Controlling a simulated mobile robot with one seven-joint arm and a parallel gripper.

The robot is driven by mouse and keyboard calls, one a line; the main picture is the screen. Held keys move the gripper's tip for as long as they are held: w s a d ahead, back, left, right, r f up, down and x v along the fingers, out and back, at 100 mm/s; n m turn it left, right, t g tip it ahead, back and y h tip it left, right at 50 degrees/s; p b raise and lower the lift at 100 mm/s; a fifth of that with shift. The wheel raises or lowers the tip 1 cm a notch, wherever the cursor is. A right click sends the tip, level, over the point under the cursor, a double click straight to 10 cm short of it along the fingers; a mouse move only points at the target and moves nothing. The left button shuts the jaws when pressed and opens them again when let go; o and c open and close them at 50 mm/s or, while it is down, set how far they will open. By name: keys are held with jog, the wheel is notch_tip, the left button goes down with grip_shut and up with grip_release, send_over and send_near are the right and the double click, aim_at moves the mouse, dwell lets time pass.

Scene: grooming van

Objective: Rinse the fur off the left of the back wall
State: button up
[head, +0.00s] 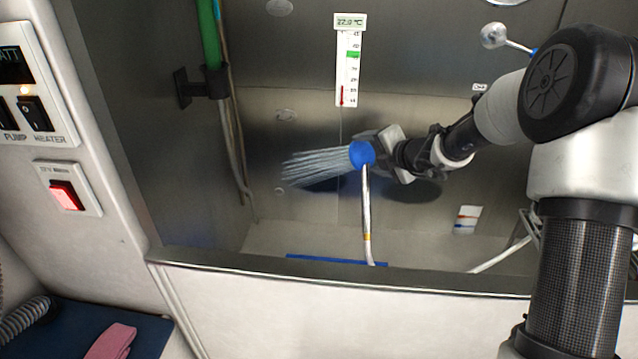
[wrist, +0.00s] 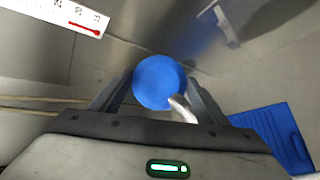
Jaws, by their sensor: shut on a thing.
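My gripper (head: 384,150) is shut on a blue shower head (head: 361,154) with a pale hose hanging from it. Water sprays from the head toward the left in the head view, in front of the steel back wall (head: 300,112). In the wrist view the blue shower head (wrist: 158,82) sits between the two fingers of my gripper (wrist: 158,95).
A thermometer strip (head: 348,62) is on the back wall. A green tube (head: 209,35) runs through a black bracket (head: 200,88) on the left wall. The tub's front rim (head: 330,279) crosses below my arm. A blue mat (wrist: 272,135) lies in the tub. A lit red switch (head: 67,195) is at left.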

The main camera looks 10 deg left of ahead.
jog(key=shift+d+r, duration=0.1)
jog(key=shift+d, duration=0.05)
jog(key=shift+d+p, duration=0.4)
jog(key=shift+d, duration=0.1)
jog(key=shift+a, duration=0.15)
jog(key=shift+a, duration=0.55)
jog(key=shift+d, duration=0.1)
jog(key=shift+d, duration=0.55)
jog(key=shift+r, duration=0.1)
